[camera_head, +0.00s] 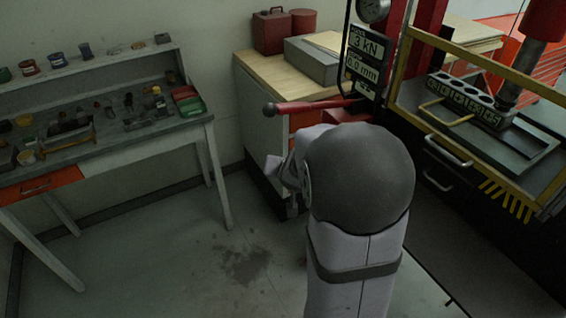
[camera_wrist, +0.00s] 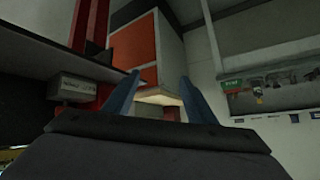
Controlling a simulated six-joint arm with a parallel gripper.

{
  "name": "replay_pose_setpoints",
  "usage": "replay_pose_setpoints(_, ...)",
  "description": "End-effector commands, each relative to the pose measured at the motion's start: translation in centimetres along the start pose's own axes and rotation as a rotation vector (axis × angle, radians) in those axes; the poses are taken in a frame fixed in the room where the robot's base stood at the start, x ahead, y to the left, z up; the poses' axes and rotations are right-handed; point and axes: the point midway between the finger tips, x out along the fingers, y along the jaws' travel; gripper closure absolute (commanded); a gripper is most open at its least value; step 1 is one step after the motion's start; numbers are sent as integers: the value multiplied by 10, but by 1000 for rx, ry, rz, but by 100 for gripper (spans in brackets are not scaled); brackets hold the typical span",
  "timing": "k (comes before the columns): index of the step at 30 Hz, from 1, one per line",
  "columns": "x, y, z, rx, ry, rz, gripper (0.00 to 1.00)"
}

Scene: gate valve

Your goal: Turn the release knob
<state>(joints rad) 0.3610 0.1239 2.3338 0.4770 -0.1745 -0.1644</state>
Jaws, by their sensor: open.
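I cannot make out the release knob in either view; my arm covers part of the press in the head view. The press has a red lever (camera_head: 308,107) with a dark ball end, a round gauge (camera_head: 373,9) and a display panel (camera_head: 364,62) reading about 3 kN and 0.0 mm. In the wrist view a small grey labelled box (camera_wrist: 76,88) sits left of the fingers, its label too small to read. My gripper (camera_wrist: 161,98) shows two blue fingers spread apart with nothing between them. In the head view the fingers are hidden by my arm.
A yellow-edged press table (camera_head: 478,62) stands at the right with a row of labelled holders. A wood-topped cabinet (camera_head: 262,66) carries a grey case (camera_head: 313,62) and a red box. A cluttered workbench (camera_head: 130,141) stands at the left. The floor between is clear.

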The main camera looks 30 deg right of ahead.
Motion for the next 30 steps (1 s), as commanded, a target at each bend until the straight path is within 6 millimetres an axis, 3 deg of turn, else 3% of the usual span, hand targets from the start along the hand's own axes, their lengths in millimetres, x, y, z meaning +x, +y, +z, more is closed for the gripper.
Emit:
replay_pose_setpoints(9, -8, -20, -3, -128, 48, -34, 49)
replay_pose_setpoints(24, -8, -21, -3, -134, 53, -35, 49)
replay_pose_setpoints(30, 11, -19, -26, -101, 141, -5, 49)
